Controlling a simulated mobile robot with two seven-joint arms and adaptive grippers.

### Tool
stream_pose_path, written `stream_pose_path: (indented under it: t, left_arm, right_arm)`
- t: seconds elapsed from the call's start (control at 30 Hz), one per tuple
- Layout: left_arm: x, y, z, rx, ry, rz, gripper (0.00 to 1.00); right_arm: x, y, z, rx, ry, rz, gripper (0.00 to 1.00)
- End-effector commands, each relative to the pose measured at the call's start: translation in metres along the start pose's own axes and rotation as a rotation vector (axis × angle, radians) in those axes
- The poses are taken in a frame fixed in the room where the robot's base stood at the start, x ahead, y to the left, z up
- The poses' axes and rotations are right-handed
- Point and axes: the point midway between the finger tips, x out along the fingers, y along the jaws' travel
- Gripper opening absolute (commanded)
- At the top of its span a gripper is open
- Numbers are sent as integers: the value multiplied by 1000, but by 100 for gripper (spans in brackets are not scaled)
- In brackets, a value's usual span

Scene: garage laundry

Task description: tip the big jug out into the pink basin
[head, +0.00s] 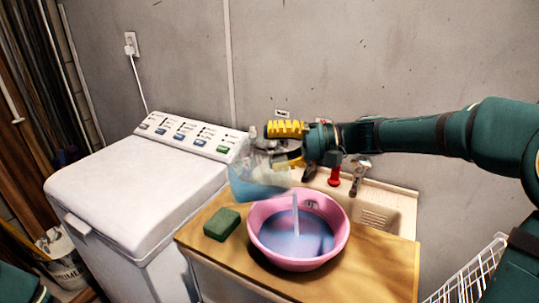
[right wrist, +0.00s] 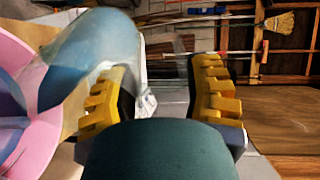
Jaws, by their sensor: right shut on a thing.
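The big jug (head: 258,185) is clear, with bluish liquid inside. It is tilted above the left rear of the pink basin (head: 284,263). A pale stream (head: 296,212) falls from it into the basin, where blue liquid (head: 290,240) lies. My right gripper (head: 272,147), with yellow fingers, is shut on the jug; the exact grip is partly hidden. In the right wrist view, the blue jug (right wrist: 95,55) shows beside the left finger, with the pink basin (right wrist: 40,150) at the left edge. My left gripper is out of view.
A green sponge (head: 222,224) lies on the wooden counter (head: 370,265) left of the basin. Behind the basin are a sink (head: 395,208) and a faucet with a red handle (head: 335,176). A white washer (head: 135,190) stands left, and a wire rack (head: 475,275) right.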

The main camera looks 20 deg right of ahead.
Motion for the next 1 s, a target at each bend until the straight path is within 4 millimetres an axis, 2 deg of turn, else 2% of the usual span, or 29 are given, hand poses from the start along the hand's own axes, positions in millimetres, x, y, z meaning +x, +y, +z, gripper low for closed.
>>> stream_pose_path:
  t: [0.33, 1.0]
  left_arm:
    - [17, -6, -2, 1, 8, 0, 47]
    - [17, -6, -2, 1, 9, 0, 47]
  right_arm:
    - [-12, 3, -2, 15, 1, -100, 10]
    - [-42, 9, -6, 55, 3, -359, 10]
